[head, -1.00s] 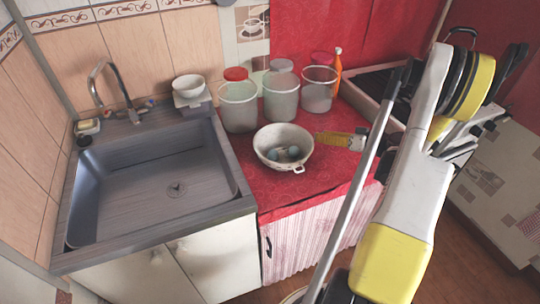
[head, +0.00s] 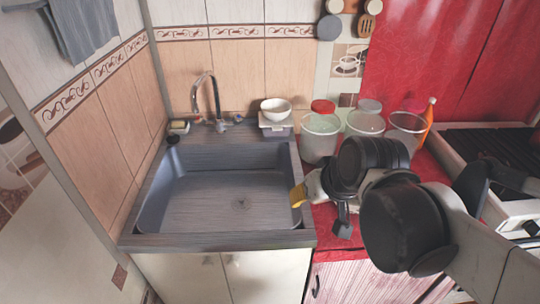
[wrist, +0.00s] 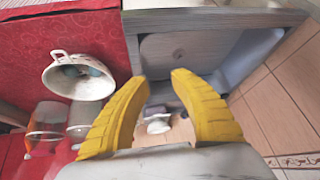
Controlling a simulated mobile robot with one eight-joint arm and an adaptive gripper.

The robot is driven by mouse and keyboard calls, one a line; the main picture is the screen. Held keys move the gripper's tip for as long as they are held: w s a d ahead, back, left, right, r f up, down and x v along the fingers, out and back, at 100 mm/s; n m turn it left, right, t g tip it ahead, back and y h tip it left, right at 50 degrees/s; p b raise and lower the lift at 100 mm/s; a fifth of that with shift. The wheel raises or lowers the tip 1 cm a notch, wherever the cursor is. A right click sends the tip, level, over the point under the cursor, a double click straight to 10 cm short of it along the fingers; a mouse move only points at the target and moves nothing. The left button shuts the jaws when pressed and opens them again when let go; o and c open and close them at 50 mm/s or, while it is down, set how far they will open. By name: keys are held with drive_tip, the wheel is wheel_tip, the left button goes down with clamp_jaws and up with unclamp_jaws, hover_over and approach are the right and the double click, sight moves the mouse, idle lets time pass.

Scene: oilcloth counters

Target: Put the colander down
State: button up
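The white colander (wrist: 72,90) is on the red counter (wrist: 60,25) at the left of the wrist view, apart from my fingers. Small bluish round things (wrist: 88,70) lie inside it. My gripper (wrist: 160,79) is open, with two yellow fingers spread and nothing between them, pointing over the sink side. In the head view a yellow finger of my gripper (head: 298,195) shows near the right rim of the sink (head: 235,190). My dark arm links cover the counter there, and the colander cannot be made out.
A white bowl (head: 275,109) sits behind the sink corner. An orange bottle (head: 428,118) and a stove (head: 490,150) are at the right. The sink basin is empty.

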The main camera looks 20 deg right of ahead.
drive_tip(key=shift+n+t+h, duration=0.3)
drive_tip(key=shift+h, duration=0.1)
drive_tip(key=s, duration=0.1)
drive_tip(key=s+a, duration=0.2)
drive_tip(key=shift+s, duration=0.4)
idle(0.5)
